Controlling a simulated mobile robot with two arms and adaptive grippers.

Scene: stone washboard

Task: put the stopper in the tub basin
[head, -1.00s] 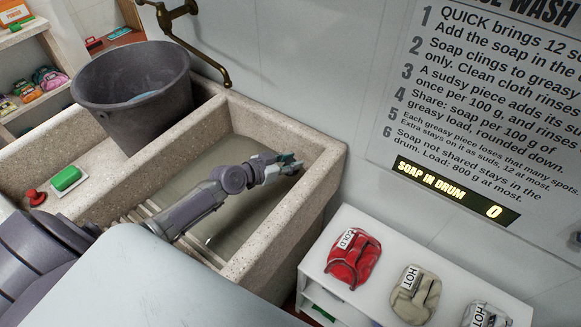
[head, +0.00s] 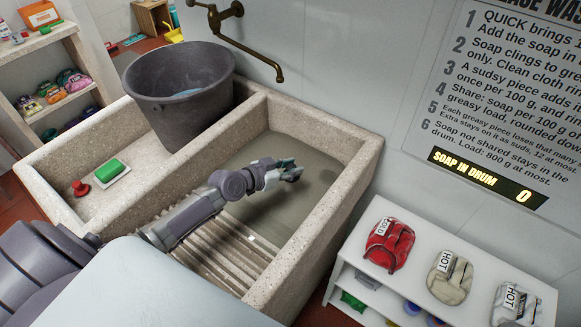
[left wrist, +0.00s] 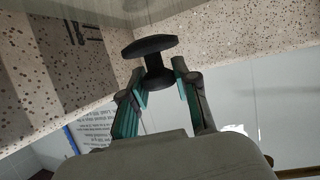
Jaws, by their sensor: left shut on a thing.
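The stone tub has a right-hand basin (head: 300,132) with a grey-green floor and a ridged washboard slope (head: 222,250) at its near end. My left gripper (head: 290,172) reaches over the middle of this basin. In the left wrist view the fingers (left wrist: 158,98) are shut on a dark, spool-shaped piece (left wrist: 150,46) that looks like the stopper. Its wide end sticks out past the fingertips; the part between the fingers is partly hidden. In the head view the held piece is too small and dark to make out. A drain hole is not clearly visible. My right gripper is not in view.
A dark bucket (head: 180,90) stands in the left compartment, with a green soap bar (head: 110,170) and a red knob-like piece (head: 81,187) nearer. A brass tap (head: 245,50) overhangs the tub. A white shelf (head: 440,300) with cloth bundles stands to the right.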

